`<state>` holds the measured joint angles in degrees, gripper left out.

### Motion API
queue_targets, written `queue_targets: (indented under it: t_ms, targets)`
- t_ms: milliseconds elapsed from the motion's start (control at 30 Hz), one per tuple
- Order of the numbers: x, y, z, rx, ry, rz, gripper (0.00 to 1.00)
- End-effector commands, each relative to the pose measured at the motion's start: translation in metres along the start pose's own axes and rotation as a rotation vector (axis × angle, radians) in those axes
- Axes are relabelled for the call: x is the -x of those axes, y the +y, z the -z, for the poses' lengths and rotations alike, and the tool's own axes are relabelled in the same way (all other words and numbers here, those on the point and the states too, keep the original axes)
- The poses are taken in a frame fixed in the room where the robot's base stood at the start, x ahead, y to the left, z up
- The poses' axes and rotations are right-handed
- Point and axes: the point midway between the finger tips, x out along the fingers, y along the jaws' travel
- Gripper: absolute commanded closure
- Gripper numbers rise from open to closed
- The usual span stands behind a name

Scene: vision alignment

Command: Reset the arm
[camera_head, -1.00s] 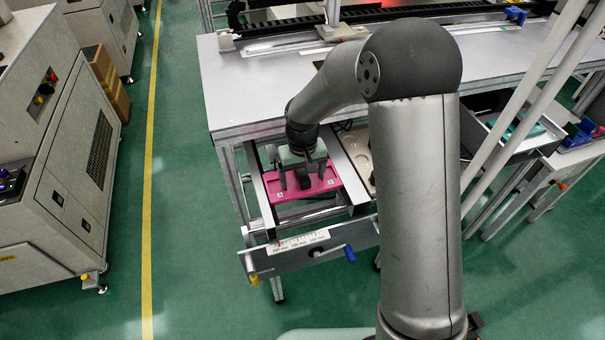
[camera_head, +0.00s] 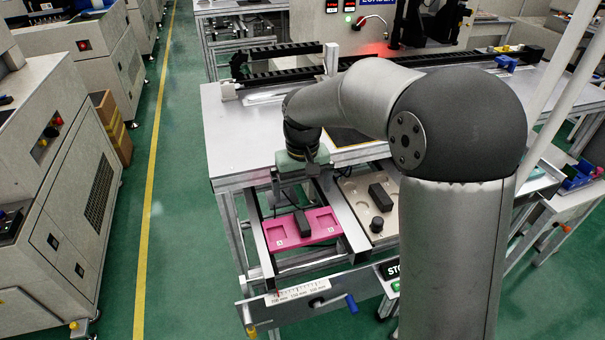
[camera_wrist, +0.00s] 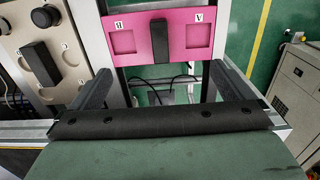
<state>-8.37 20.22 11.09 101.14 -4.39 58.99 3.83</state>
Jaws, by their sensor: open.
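My gripper (camera_head: 298,192) hangs above the back edge of a pink tray (camera_head: 330,234), under my bent arm. In the wrist view its two dark fingers (camera_wrist: 160,72) stand wide apart with nothing between them. The pink tray also shows in the wrist view (camera_wrist: 181,30), beyond the fingertips, with recesses labelled A and B. A black block (camera_head: 303,223) sits in the middle of the tray, between the two recesses; it also shows in the wrist view (camera_wrist: 159,42). The block is apart from the fingers.
A beige plate (camera_head: 353,193) right of the tray carries another black block (camera_head: 379,196) and a black knob (camera_head: 377,226). A grey worktable (camera_head: 235,135) stands behind. Green floor at left is clear.

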Motion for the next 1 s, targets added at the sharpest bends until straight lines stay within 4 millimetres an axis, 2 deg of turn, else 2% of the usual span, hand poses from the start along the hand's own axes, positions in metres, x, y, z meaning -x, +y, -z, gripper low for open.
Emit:
queue_targets:
  t_ms: [100,200,333,533,567,667,767,900,1000]
  targets:
    - [0.023,0.000,0.001,0.001,0.004,0.000,0.00]
    - [0.035,0.000,0.000,0.001,0.002,-0.001,0.00]
    - [0.044,0.000,0.000,0.001,0.000,0.000,0.00]
    - [0.046,0.000,0.000,0.001,0.000,0.000,0.00]
    - [0.048,0.003,-0.005,-0.004,0.001,-0.003,0.00]
    - [0.051,0.015,-0.034,-0.030,0.005,-0.014,0.00]
    - [0.052,0.032,-0.083,-0.077,0.009,-0.025,0.00]
    - [0.041,0.052,-0.166,-0.158,0.019,-0.028,0.00]
    - [0.028,0.059,-0.218,-0.212,0.027,-0.020,0.00]
